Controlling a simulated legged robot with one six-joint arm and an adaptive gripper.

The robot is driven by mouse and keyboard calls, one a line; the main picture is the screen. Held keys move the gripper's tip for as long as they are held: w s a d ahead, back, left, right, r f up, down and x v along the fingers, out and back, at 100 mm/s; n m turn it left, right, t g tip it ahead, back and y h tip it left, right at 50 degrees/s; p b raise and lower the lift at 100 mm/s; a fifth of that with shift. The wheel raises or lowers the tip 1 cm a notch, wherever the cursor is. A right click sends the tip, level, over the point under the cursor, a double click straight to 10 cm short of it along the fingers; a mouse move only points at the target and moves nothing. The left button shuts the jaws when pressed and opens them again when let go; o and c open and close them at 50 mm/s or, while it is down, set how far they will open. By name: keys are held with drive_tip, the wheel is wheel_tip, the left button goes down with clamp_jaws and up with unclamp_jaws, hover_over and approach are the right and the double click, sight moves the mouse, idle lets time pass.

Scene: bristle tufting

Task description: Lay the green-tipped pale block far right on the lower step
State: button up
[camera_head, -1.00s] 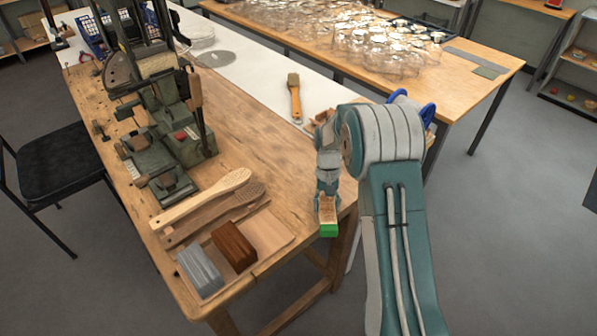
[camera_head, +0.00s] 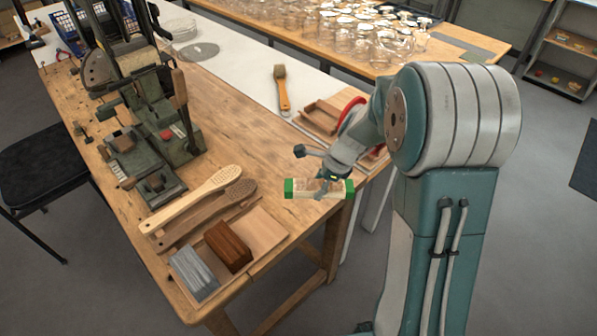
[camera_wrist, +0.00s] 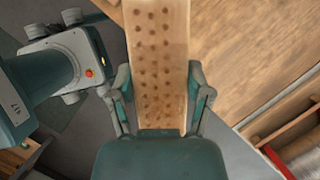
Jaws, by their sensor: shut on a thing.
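The pale block with green ends (camera_head: 300,189) is held in the air near the right front corner of the bench. It lies roughly level and sideways in the head view. My gripper (camera_head: 327,186) is shut around its middle. In the wrist view the block (camera_wrist: 157,45) shows a face with rows of small holes, between my two fingers (camera_wrist: 158,90). The lower step (camera_head: 263,230) is a pale wooden ledge at the bench's front, left of the block. A grey block (camera_head: 194,272) and a dark brown block (camera_head: 228,246) lie on it; its right end is bare.
Two brush bodies (camera_head: 200,200) lie just behind the lower step. A green machine (camera_head: 150,130) stands at the bench's left. A handled brush (camera_head: 282,88) and a wooden tray (camera_head: 322,116) lie behind my gripper. The mid-bench is clear.

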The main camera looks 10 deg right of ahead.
drive_tip(key=m, duration=0.1)
drive_tip(key=s+r+m+t, duration=0.1)
drive_tip(key=m, duration=0.2)
drive_tip(key=shift+s+d+r+t+h, duration=0.15)
drive_tip(key=shift+d+r+t+h, duration=0.15)
drive_tip(key=shift+t+h, duration=0.1)
drive_tip(key=w+f+m, duration=0.1)
drive_tip(key=w+f, duration=0.1)
drive_tip(key=w, duration=0.1)
drive_tip(key=w+a+f+m+h, duration=0.1)
drive_tip(key=w+f+m, duration=0.1)
drive_tip(key=w+f, duration=0.1)
drive_tip(key=w+f+m+t, duration=0.1)
drive_tip(key=w+f+m, duration=0.1)
drive_tip(key=w, duration=0.3)
drive_tip(key=shift+a+f, duration=0.2)
drive_tip(key=shift+a, duration=0.05)
drive_tip(key=shift+w+a+f, duration=0.1)
drive_tip(key=shift+w+f, duration=0.5)
drive_tip(key=shift+f, duration=1.6)
drive_tip(key=o, duration=1.3)
drive_tip(key=shift+c, duration=0.2)
